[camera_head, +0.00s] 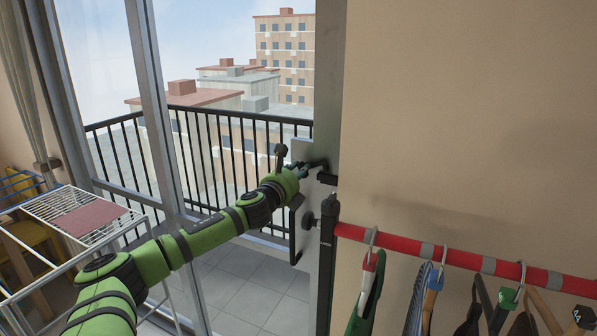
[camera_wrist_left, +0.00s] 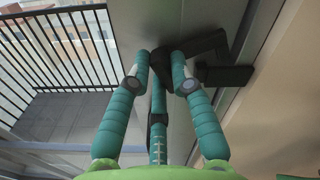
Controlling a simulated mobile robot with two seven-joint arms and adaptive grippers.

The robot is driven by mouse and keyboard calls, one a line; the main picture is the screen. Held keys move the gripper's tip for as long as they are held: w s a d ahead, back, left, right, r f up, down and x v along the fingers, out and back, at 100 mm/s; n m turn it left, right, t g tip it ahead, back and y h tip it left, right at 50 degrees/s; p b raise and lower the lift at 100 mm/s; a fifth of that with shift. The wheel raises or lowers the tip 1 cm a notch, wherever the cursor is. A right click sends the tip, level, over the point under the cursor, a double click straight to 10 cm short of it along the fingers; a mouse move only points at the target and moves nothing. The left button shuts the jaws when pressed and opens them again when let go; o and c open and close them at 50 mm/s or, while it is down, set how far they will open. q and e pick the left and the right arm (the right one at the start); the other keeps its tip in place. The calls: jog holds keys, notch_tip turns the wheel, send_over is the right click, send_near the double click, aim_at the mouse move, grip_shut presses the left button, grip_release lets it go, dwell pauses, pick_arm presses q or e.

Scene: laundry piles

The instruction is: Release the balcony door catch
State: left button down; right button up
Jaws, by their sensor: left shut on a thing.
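The balcony door catch is a black lever (camera_head: 326,179) on the grey door frame, at the right edge of the glass door. It also shows in the wrist view as a dark angled handle (camera_wrist_left: 205,46) with a block beside it. My left gripper (camera_head: 303,169) reaches it from the left. In the wrist view its teal fingers (camera_wrist_left: 160,63) are closed around the end of the dark handle. The fingers hide part of the handle. My right gripper is not in view.
A red and grey clothes rail (camera_head: 455,258) with several hangers stands at the right, close to the frame. A white drying rack (camera_head: 75,213) with a reddish cloth is at the left. Black balcony railing (camera_head: 222,150) shows beyond the glass.

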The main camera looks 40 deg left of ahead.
pick_arm(q)
jog(key=n, duration=1.2)
jog(key=shift+d+f+n, duration=0.1)
jog(key=shift+f+n, duration=0.2)
dwell(0.4)
jog(key=c, duration=1.1)
grip_release()
